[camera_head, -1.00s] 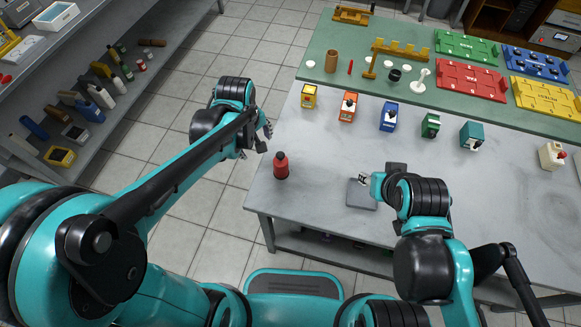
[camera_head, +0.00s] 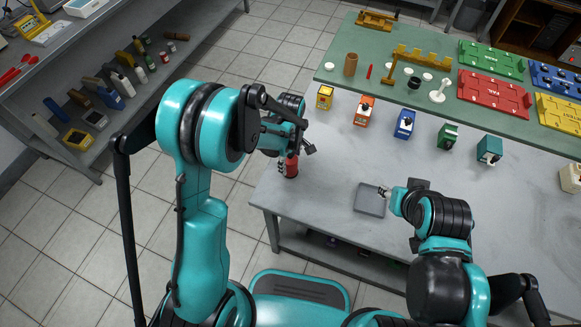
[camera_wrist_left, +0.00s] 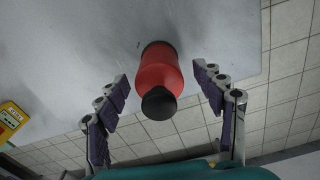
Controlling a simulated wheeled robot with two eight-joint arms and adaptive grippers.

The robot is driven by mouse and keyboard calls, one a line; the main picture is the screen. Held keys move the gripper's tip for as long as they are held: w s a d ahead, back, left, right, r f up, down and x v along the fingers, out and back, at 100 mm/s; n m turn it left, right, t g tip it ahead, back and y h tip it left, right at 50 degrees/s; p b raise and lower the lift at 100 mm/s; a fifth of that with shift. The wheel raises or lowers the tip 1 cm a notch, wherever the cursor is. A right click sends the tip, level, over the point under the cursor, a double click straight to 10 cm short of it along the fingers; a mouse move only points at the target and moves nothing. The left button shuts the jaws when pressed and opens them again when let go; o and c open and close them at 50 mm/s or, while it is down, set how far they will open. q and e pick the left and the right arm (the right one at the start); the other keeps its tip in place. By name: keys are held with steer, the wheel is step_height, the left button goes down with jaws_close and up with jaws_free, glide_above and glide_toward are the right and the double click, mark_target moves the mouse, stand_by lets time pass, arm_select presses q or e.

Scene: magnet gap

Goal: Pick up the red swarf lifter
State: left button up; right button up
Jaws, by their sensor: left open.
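The red swarf lifter (camera_head: 291,167), a red cylinder with a black knob, stands upright near the left edge of the grey table. In the left wrist view the red swarf lifter (camera_wrist_left: 160,80) sits between the two open fingers of my left gripper (camera_wrist_left: 164,98), with a gap on each side. In the head view my left gripper (camera_head: 301,149) is just beside the top of the lifter and partly covers it. My right gripper (camera_head: 384,191) is over a grey square plate; its finger opening is too small to judge.
The grey square plate (camera_head: 370,199) lies on the table (camera_head: 330,172) to the right of the lifter. A row of coloured blocks, including a yellow one (camera_head: 324,97) and an orange one (camera_head: 363,111), stands behind. A green mat (camera_head: 340,75) with trays lies at the back.

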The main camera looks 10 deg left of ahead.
arm_select(q)
step_height(320, 180, down, 2)
steer(key=shift+f, duration=0.1)
steer(key=c, duration=1.5)
steer(key=shift+r, duration=0.2)
